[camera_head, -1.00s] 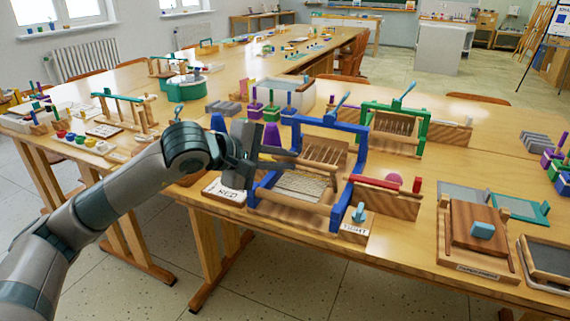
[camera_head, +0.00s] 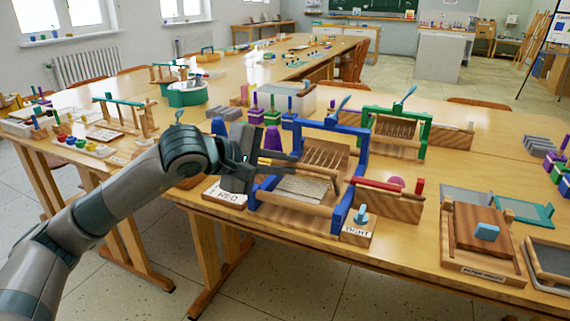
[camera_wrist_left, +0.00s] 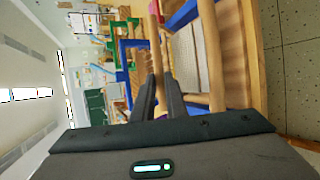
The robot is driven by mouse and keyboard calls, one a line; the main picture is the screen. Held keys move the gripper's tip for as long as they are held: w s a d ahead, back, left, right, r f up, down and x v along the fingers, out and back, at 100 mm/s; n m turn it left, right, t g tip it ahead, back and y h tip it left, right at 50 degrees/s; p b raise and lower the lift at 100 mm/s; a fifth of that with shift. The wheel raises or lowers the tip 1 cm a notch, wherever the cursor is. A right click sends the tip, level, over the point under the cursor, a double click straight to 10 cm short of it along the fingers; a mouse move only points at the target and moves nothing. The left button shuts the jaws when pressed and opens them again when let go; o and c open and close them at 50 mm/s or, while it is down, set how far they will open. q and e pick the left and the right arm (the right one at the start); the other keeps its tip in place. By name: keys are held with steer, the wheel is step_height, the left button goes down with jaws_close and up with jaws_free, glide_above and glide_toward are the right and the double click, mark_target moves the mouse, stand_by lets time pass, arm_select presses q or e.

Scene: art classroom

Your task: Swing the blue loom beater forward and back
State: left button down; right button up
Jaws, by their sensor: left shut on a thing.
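The blue-framed loom (camera_head: 360,160) stands near the table's front edge, with pale woven cloth (camera_head: 302,190) at its front. Its wooden comb-like beater (camera_head: 326,157) hangs inside the frame. My left gripper (camera_head: 292,163) reaches in from the left, across the loom's left side. In the left wrist view, its dark fingers (camera_wrist_left: 158,98) are shut on a wooden bar of the beater (camera_wrist_left: 156,45). The fingers hide part of that bar. My right gripper is in neither view.
A green-framed loom (camera_head: 402,125) stands behind. A red-topped wooden piece (camera_head: 388,186) and a wooden press (camera_head: 484,235) stand further right.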

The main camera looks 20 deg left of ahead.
arm_select(q)
steer(key=c, duration=1.8)
jaws_free()
steer(key=shift+s+d+f, duration=0.1)
steer(key=shift+s+f, duration=0.15)
steer(key=shift+f, duration=0.35)
steer(key=shift+o, duration=0.2)
steer(key=shift+r, duration=0.1)
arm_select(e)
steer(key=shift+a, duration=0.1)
arm_select(q)
steer(key=shift+r, duration=0.25)
